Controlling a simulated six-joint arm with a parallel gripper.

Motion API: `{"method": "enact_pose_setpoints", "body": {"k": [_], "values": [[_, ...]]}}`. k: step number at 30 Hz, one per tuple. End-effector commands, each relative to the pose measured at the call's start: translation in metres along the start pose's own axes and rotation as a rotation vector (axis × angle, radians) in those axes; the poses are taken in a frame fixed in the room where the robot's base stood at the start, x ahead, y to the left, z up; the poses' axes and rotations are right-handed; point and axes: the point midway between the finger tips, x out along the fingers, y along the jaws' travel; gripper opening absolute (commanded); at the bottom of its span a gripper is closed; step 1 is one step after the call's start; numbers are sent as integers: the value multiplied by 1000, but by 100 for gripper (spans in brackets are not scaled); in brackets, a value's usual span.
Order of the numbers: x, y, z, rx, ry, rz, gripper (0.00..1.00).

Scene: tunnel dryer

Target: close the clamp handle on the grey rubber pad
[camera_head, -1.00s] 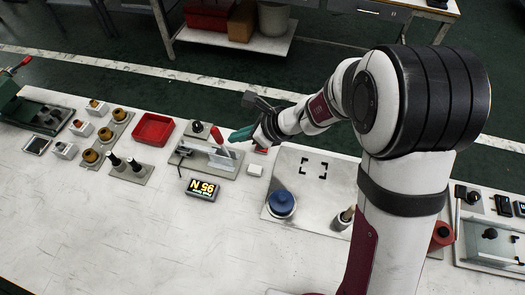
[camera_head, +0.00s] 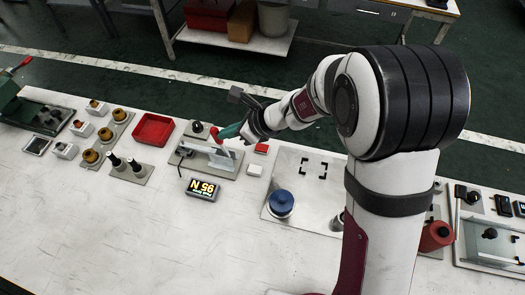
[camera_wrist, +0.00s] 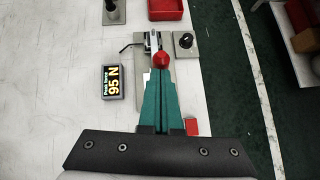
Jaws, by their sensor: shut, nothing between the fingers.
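The clamp stands on a grey plate (camera_head: 192,163) near the middle of the bench, with a pale metal body. Its red-tipped handle (camera_head: 214,132) shows at my fingertips; in the wrist view the red ball end (camera_wrist: 161,60) lies straight ahead of them. My gripper (camera_head: 221,133) has teal fingers, shut and empty, also seen in the wrist view (camera_wrist: 157,80). The fingertips are at the red end; I cannot tell whether they touch it. The fingers hide part of the handle, and I cannot pick out a separate rubber pad.
A display (camera_head: 202,189) reading 95 N stands in front of the clamp plate. A black knob on a small plate (camera_head: 198,127) is behind it. A red tray (camera_head: 153,129) is to the left, a metal plate with a blue-topped item (camera_head: 281,203) to the right. The front bench is clear.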

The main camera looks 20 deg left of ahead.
Motion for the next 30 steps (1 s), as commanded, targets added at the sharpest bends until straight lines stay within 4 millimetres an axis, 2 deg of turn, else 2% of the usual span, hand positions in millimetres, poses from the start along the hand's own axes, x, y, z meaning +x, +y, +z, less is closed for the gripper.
{"method": "enact_pose_setpoints", "body": {"k": [1, 4, 8, 12, 21, 25, 30], "values": [[3, 2, 7, 3, -14, 6, 0], [3, 2, 6, 4, -14, 6, 0], [-9, 0, -1, 5, -13, 3, 0], [-36, -1, -21, 4, -6, -3, 0], [-106, 1, -5, -1, -5, -5, 0], [-124, 2, -1, -1, -3, -3, 0], [-132, 3, 0, 0, -2, 0, 0]]}}
